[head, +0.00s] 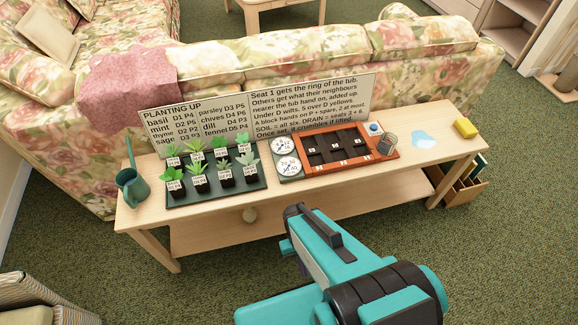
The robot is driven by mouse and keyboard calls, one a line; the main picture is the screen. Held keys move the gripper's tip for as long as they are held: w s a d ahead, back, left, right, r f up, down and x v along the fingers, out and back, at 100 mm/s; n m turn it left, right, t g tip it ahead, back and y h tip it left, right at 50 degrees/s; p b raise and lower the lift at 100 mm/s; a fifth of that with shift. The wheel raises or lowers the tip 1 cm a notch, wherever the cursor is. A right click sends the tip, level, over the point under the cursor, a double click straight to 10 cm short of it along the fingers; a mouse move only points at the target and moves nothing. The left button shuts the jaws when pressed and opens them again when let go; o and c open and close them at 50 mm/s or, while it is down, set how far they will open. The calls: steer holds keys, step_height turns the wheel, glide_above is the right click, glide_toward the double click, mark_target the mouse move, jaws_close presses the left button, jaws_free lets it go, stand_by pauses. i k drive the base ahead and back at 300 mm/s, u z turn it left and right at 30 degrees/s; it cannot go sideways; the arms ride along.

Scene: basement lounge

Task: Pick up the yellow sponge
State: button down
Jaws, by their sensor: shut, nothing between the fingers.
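The yellow sponge (466,128) lies at the right end of the long pale wooden table (345,183), close to its right edge. It is a small block, and nothing covers it. My teal and black arm reaches up from the bottom into the middle foreground, in front of the table. My gripper's fingers do not show; the arm hides them or they are out of frame. The sponge stands well apart from the visible arm, up and to the right.
A floral sofa (315,58) is behind. A wooden crate (462,191) sits below right.

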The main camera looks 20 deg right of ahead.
mark_target(464, 125)
steer(key=z, duration=4.9)
steer(key=i, duration=0.1)
steer(key=u, duration=3.05)
steer(key=i, duration=0.6)
steer(key=z, duration=0.05)
steer(key=k, duration=0.55)
